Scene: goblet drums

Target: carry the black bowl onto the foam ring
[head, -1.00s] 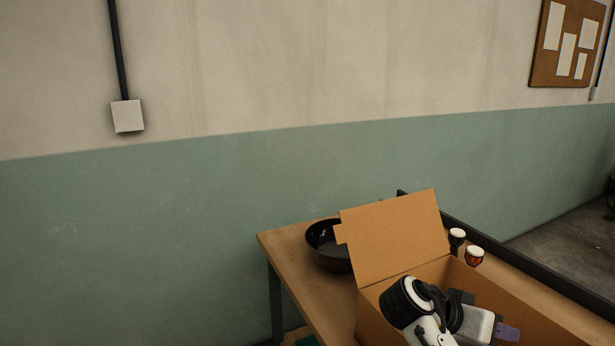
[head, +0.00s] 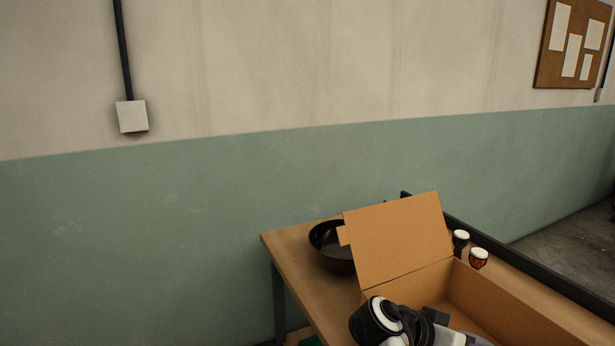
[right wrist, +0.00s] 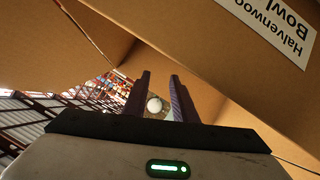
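The black bowl (head: 328,260) stands on the far left part of the wooden table in the head view, its right side partly hidden by a raised cardboard flap. No foam ring can be made out. My right arm reaches in at the bottom of the head view, over the near side of the box; its fingers are out of that frame. In the right wrist view my right gripper (right wrist: 158,98) is open, its two dark fingers apart with nothing held between them. Cardboard surrounds it closely. My left gripper is not in view.
An open cardboard box (head: 510,310) stands on the table (head: 290,255), between my right arm and the bowl. Its label (right wrist: 275,25) reads partly "Bowl". Small drums (head: 479,258) stand behind it. A dark rail (head: 510,250) edges the table's far side.

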